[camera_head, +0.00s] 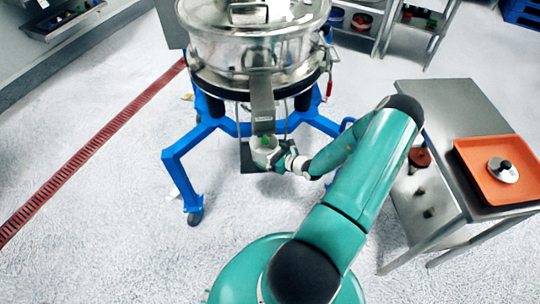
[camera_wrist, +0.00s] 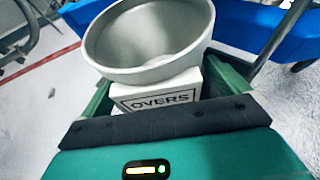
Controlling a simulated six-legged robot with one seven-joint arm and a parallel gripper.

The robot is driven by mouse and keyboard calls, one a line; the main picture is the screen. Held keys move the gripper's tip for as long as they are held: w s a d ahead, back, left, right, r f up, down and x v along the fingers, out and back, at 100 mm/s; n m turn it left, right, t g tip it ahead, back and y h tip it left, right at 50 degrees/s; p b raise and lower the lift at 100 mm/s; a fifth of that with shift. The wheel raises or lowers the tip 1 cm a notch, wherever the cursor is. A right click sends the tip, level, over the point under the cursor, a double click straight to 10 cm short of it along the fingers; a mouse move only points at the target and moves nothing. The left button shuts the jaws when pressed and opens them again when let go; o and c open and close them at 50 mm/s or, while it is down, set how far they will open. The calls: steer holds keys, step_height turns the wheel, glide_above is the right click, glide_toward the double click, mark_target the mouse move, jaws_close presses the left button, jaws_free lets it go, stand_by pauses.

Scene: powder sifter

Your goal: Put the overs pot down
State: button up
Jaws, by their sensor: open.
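The overs pot (camera_wrist: 155,35) is a grey metal bowl on a white block labelled OVERS. In the head view the pot (camera_head: 264,150) is small, below the sifter's outlet chute (camera_head: 262,103), at a dark support plate (camera_head: 248,164). My gripper (camera_wrist: 168,88) is open, with one green finger on each side of the white block. In the head view my gripper (camera_head: 277,158) reaches the pot from the right. The inside of the bowl looks empty in the wrist view. The pot's underside is hidden, so I cannot tell how it rests.
The steel sifter (camera_head: 253,45) stands on a blue wheeled frame (camera_head: 178,155). A steel table (camera_head: 437,105) at the right carries an orange tray (camera_head: 478,160) with a small metal lid (camera_head: 503,170). A red floor drain (camera_head: 95,150) runs at the left. Open floor lies in front.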

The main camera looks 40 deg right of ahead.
steer(key=v, duration=1.2)
steer(key=shift+f, duration=0.1)
